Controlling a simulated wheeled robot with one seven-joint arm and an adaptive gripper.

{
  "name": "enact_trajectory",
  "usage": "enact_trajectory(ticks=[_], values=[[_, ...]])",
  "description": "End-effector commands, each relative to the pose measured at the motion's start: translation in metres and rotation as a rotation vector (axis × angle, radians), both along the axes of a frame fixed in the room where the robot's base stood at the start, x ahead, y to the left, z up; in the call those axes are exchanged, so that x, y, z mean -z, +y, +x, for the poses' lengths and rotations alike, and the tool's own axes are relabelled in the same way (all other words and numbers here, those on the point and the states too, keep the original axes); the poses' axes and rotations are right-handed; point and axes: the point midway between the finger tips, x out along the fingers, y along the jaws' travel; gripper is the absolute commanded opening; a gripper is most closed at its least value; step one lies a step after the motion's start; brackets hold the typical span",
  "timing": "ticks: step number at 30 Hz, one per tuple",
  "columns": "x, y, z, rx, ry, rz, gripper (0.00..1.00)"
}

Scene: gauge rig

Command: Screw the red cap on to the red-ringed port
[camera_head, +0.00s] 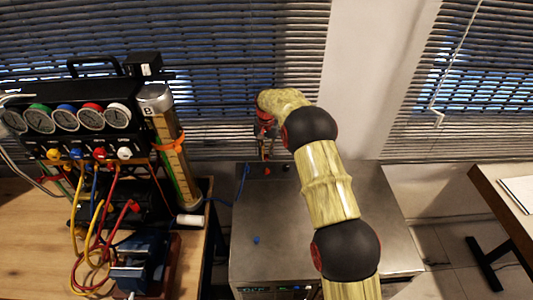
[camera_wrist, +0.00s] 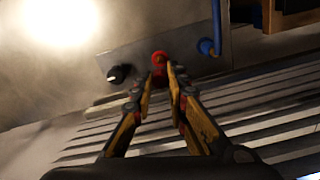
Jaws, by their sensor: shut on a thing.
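The red-ringed port (camera_wrist: 159,57) sits on a metal panel in the wrist view, directly beyond my fingertips. My gripper (camera_wrist: 163,73) is shut on a small red thing, which looks like the red cap; the fingertips hide most of it. The cap and port overlap in this view, so I cannot tell whether they touch or are threaded. In the head view my gripper (camera_head: 266,156) points down at the back of the metal cabinet (camera_head: 285,215), over the small panel there. The port is hard to make out in that view.
A small blue cap (camera_head: 256,240) lies on the cabinet top, which is otherwise mostly clear. A gauge rig (camera_head: 75,120) with hoses and a cylinder (camera_head: 168,140) stands on the wooden bench at left.

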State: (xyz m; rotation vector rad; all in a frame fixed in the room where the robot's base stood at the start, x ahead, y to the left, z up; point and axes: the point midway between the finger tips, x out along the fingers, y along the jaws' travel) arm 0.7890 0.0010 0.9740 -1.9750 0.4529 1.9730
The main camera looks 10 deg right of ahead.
Motion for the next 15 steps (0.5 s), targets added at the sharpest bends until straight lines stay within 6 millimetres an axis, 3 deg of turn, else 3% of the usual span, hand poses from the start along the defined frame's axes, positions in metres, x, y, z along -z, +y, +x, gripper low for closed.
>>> enact_trajectory(ticks=[15], values=[[0.044, 0.0, -0.001, 0.0, 0.002, 0.0, 0.04]])
